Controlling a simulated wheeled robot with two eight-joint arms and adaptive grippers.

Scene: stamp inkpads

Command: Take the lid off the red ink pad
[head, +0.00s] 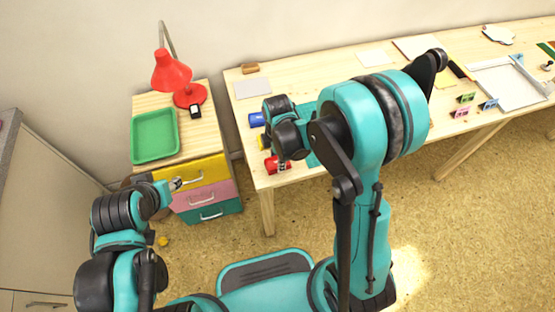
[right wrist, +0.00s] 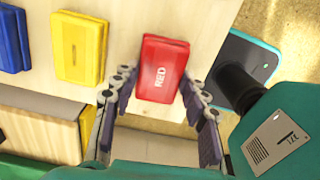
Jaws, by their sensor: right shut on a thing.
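My right gripper (right wrist: 158,88) is shut on the red ink pad, a finger on each side. I cannot tell whether the fingers grip the lid alone or the base too. In the head view the right gripper (head: 283,163) is partly hidden by its own arm. My left gripper (head: 176,184) is by the drawers, too small to read.
The yellow ink pad (right wrist: 80,47) and blue ink pad (right wrist: 13,38) lie in a row beside the red one. A drawer cabinet (head: 205,168) with a green tray (head: 155,135) and red lamp (head: 172,72) stands left of the table. Papers and stamps lie farther right.

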